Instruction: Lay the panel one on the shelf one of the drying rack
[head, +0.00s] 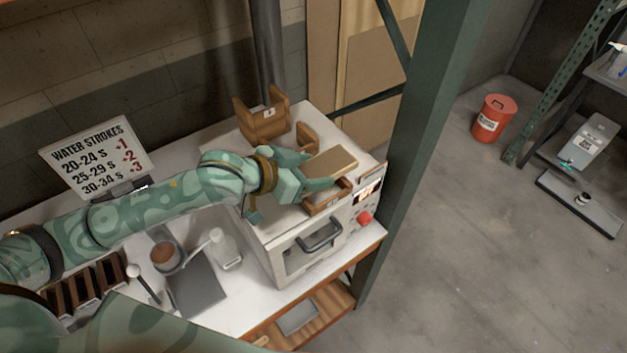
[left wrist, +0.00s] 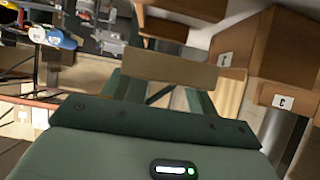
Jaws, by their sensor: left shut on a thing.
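My left gripper (head: 312,180) is shut on a flat tan panel (head: 332,161), which it holds above the top of a white oven-like box. In the left wrist view the panel (left wrist: 168,69) spans across the fingertips of the left gripper (left wrist: 160,92). Brown wooden holders stand on the box: a tall one at the back (head: 262,121), a smaller one (head: 308,137) behind the panel, and one at the front (head: 327,197), partly covered by gripper and panel. I cannot tell which is shelf one. My right gripper is out of view.
The white box (head: 290,235) has a front handle and a red knob (head: 364,217). A green post (head: 425,130) rises just right of it. A sign (head: 98,155), a bottle (head: 225,248) and a grey plate (head: 198,290) are on the white counter. Labelled brown blocks (left wrist: 285,60) are close right in the wrist view.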

